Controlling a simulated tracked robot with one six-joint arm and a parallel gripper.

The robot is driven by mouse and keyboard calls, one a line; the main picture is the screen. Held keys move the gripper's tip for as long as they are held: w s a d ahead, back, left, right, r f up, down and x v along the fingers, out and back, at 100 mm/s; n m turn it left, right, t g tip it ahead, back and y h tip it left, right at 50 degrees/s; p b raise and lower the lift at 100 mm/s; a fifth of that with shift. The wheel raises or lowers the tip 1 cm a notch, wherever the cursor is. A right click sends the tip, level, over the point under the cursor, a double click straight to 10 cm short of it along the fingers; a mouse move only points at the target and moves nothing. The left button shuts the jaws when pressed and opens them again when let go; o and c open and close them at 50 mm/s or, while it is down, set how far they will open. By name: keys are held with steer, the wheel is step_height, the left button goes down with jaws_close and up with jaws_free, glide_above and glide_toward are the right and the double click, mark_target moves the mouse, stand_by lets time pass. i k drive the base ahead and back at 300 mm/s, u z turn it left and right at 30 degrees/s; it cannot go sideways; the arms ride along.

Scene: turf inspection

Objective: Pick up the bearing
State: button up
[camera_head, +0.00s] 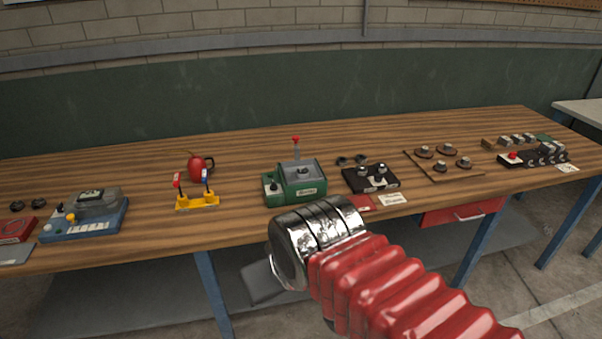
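I cannot tell for certain which thing is the bearing. Small dark round parts that could be bearings lie in a pair (351,161) behind the black box with knobs, and in another pair (27,205) at the bench's far left. Several dark round parts with metal centres (446,149) sit on a thin wooden board (474,175) right of centre. My arm, with red bellows and a chrome collar, reaches in from the lower right in front of the bench's edge. No gripper fingers show, and nothing is seen held.
The wooden bench (245,145) carries a green machine with a red-tipped lever (297,184), black box (370,178), yellow stand (197,201), red jug (200,167), blue device (84,216) and black block row (535,157). A red drawer (462,212) hangs below. Bare wood lies between items.

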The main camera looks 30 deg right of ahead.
mark_target(302, 172)
steer(key=u, duration=0.05)
steer(key=i, duration=0.95)
steer(key=z, duration=0.05)
